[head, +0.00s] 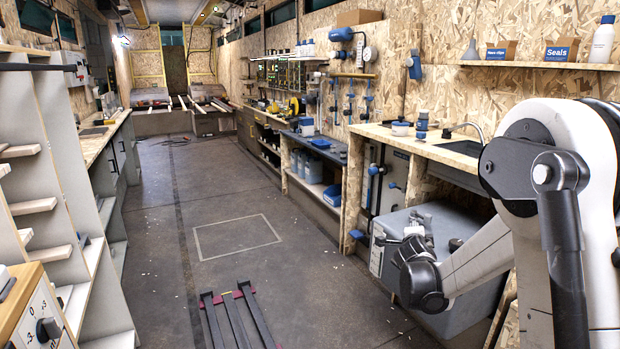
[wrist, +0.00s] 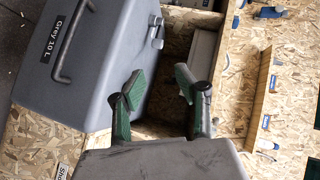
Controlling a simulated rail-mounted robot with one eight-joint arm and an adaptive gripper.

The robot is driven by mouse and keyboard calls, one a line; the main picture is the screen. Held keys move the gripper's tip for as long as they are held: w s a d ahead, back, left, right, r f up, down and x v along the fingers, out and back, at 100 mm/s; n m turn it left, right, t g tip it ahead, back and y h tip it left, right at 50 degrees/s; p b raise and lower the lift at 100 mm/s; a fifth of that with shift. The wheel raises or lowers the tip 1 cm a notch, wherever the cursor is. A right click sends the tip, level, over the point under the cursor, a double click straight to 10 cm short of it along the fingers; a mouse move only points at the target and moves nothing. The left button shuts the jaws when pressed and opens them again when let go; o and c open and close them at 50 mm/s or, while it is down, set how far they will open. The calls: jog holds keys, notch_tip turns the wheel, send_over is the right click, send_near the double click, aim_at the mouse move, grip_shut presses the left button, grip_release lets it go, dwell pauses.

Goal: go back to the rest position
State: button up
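My gripper (wrist: 158,80) is open in the wrist view, with its two green-padded fingers apart and nothing between them. A dark gap in the wooden unit shows beyond the fingertips. A large grey container labelled "Grey 10 L" (wrist: 85,50) lies close to the left of the fingers. In the head view my arm comes down from the right edge, bent at the elbow, with its wrist (head: 420,280) low in front of the grey container by the right-hand bench. The fingers cannot be made out clearly there.
A wooden bench with a sink (head: 462,148) runs along the right, with a shelf holding a "Seals" box (head: 561,51) above. White shelving (head: 40,190) stands at the left. The floor between is open, with a marked rectangle (head: 237,238) and dark rails (head: 235,318).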

jog(key=s+a+r+n+g+y, duration=0.1)
jog(key=s+a+r+n, duration=0.15)
jog(key=s, duration=0.45)
jog(key=s+a+r+n+g, duration=0.1)
jog(key=s+r+n, duration=0.25)
jog(key=s, duration=0.35)
jog(key=s+a+r+n+g+y, duration=0.1)
jog(key=s+r+n+g, duration=0.2)
jog(key=s, duration=0.5)
jog(key=s+a+f+n+g+y, duration=0.1)
jog(key=s+a+n, duration=0.2)
jog(key=s, duration=0.5)
jog(key=s+a+f+n+y, duration=0.15)
jog(key=s+n, duration=0.25)
jog(key=s, duration=0.5)
jog(key=s+a+f+n+g+y, duration=0.1)
jog(key=s+a+n, duration=0.25)
jog(key=s, duration=0.45)
notch_tip(320, 180, up, 18)
jog(key=p, duration=1.8)
jog(key=shift+w+r, duration=0.15)
jog(key=shift+r, duration=0.1)
